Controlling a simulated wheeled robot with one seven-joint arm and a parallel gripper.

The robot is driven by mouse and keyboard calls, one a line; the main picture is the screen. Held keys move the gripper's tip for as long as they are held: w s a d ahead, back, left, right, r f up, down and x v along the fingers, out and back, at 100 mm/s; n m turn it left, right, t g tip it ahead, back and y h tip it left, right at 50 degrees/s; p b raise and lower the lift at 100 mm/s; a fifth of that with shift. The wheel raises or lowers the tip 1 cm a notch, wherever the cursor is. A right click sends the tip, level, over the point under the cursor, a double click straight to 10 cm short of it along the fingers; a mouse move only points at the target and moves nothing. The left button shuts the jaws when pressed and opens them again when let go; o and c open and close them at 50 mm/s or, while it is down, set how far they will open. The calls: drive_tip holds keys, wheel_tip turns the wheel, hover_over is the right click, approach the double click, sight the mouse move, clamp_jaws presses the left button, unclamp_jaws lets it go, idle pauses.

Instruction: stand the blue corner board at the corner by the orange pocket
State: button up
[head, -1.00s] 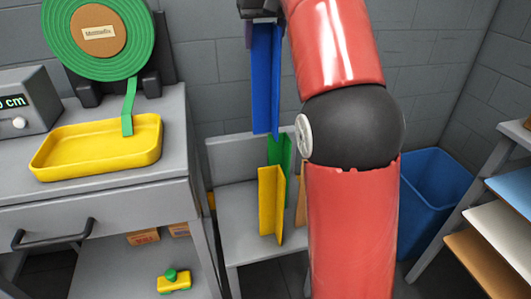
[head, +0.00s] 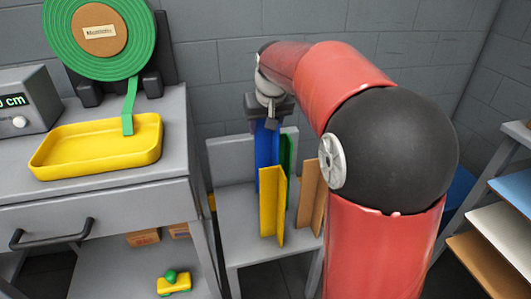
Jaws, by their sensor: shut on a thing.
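The blue corner board (head: 266,148) is upright over the low grey stand (head: 236,212), behind the yellow corner board (head: 268,203) and to the left of the green corner board (head: 287,155). Its lower end is hidden by the yellow board, so I cannot tell whether it touches the stand. My gripper (head: 267,112) points down and is shut on the top of the blue board. A brown board (head: 309,196) stands at the right, partly behind my arm. I cannot make out an orange pocket.
A grey bench (head: 100,195) at the left holds a yellow tray (head: 95,147), a green strap reel (head: 98,35) and a length display (head: 14,114). A blue bin (head: 460,187) is mostly hidden behind my arm. A rack with sheets (head: 505,228) stands at the right.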

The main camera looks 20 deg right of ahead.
sight(265, 154)
wheel_tip(265, 154, down, 8)
drive_tip(key=shift+f, duration=0.1)
drive_tip(key=shift+b, duration=0.3)
drive_tip(key=shift+f, duration=0.15)
drive_tip(key=o, duration=1)
